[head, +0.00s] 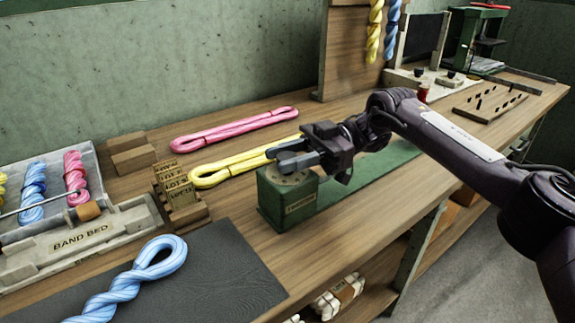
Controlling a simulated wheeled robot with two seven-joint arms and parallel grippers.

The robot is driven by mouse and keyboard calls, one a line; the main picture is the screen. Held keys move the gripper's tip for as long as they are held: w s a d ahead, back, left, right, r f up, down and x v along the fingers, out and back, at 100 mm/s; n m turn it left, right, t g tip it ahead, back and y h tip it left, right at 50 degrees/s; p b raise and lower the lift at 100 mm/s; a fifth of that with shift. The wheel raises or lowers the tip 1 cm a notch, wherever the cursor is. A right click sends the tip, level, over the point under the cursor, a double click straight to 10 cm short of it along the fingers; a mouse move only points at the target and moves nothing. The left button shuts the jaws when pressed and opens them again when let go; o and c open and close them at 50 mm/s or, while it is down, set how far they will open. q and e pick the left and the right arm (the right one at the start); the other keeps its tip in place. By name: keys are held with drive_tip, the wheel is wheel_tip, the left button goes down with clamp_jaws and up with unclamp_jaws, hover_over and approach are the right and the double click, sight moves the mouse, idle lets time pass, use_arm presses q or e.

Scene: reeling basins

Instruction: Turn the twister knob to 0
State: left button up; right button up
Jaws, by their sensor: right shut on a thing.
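The twister (287,208) is a green box with a small label on its front, standing near the middle of the wooden bench. A pale round dial shows on its top. My right gripper (283,160) comes in from the right, with its fingers over the top of the box. It is shut on the twister's knob, which the fingers mostly hide. I cannot read which number the knob points to. My left gripper is not in view.
Yellow (235,172) and pink (232,127) skeins lie behind the box. Lot blocks (178,192) stand left of it. A dark mat with a blue twisted skein (150,265) lies front left, beside the band bed (80,240). A pegged board (490,102) lies far right.

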drive_tip(key=shift+n+g+h+b, duration=0.35)
drive_tip(key=shift+n+g, duration=0.25)
drive_tip(key=shift+g, duration=0.2)
drive_tip(key=shift+n+g+h, duration=0.4)
drive_tip(key=shift+g+h, duration=0.05)
drive_tip(key=shift+g, duration=0.05)
drive_tip(key=shift+r+n+g+h+p, duration=0.1)
drive_tip(key=shift+n+g+h+p, duration=0.2)
drive_tip(key=shift+n+g+h, duration=0.15)
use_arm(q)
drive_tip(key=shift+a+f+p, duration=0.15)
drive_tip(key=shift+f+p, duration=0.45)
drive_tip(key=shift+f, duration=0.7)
use_arm(e)
drive_tip(key=shift+n+g+h, duration=0.75)
drive_tip(key=shift+g+h, duration=0.1)
drive_tip(key=shift+g, duration=0.1)
drive_tip(key=o, duration=0.9)
drive_tip(key=shift+o, duration=0.2)
